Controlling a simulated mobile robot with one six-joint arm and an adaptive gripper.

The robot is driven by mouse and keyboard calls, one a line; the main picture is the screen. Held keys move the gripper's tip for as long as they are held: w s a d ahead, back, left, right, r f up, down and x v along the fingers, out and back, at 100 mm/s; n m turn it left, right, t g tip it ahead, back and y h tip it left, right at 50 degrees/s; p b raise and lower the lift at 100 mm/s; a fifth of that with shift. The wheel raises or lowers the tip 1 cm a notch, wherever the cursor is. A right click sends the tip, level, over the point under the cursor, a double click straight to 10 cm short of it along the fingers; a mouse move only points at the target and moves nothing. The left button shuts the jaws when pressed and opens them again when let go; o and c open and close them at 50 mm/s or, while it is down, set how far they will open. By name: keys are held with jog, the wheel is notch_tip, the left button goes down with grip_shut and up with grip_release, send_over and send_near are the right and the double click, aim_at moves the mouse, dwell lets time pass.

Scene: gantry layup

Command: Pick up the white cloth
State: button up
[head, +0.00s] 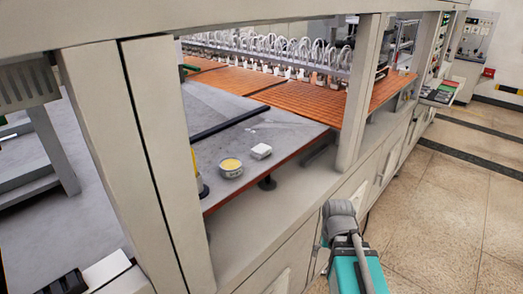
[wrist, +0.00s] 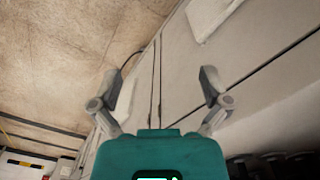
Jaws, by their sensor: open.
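The white cloth (head: 261,151) looks like a small, folded white block. It lies on the grey sheet near the front edge of the work surface in the head view. It is not seen in the wrist view. My gripper (wrist: 160,78) is open and empty in the wrist view, its two grey fingers spread wide. It faces the pale side panels of the machine, apart from the cloth. In the head view, my teal and grey arm shows at the bottom right, outside the frame and lower than the cloth.
A round tin (head: 231,168) with yellow contents stands just left of the cloth. A dark bar (head: 230,124) lies behind them on the grey sheet (head: 215,103). Thick frame posts (head: 361,95) bound the opening on both sides. Open floor (head: 450,215) lies to the right.

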jog(key=w+a+r+m+t+p, duration=0.1)
jog(key=w+a+r+m+p, duration=0.1)
jog(key=w+a+r+p, duration=0.5)
jog(key=w+a+r+m+t+h+p, duration=0.1)
jog(key=w+a+r+p, duration=0.6)
jog(key=r+p, duration=0.8)
jog(key=w+a+r+m+t+h+p, duration=0.1)
jog(key=w+a+r+m+p, duration=0.2)
jog(key=w+a+r+p, duration=0.3)
jog(key=a+r+p, duration=0.5)
jog(key=r, duration=0.2)
jog(key=shift+w+a+m+t, duration=0.3)
jog(key=shift+w+m+t, duration=0.1)
jog(key=b, duration=0.8)
send_over(261, 149)
jog(key=s+a, duration=0.1)
jog(key=f, duration=0.8)
jog(key=shift+s, duration=0.2)
jog(key=shift+b+x, duration=2.45)
jog(key=shift+x, duration=0.1)
jog(key=shift+s+a, duration=0.1)
jog(key=c, duration=0.9)
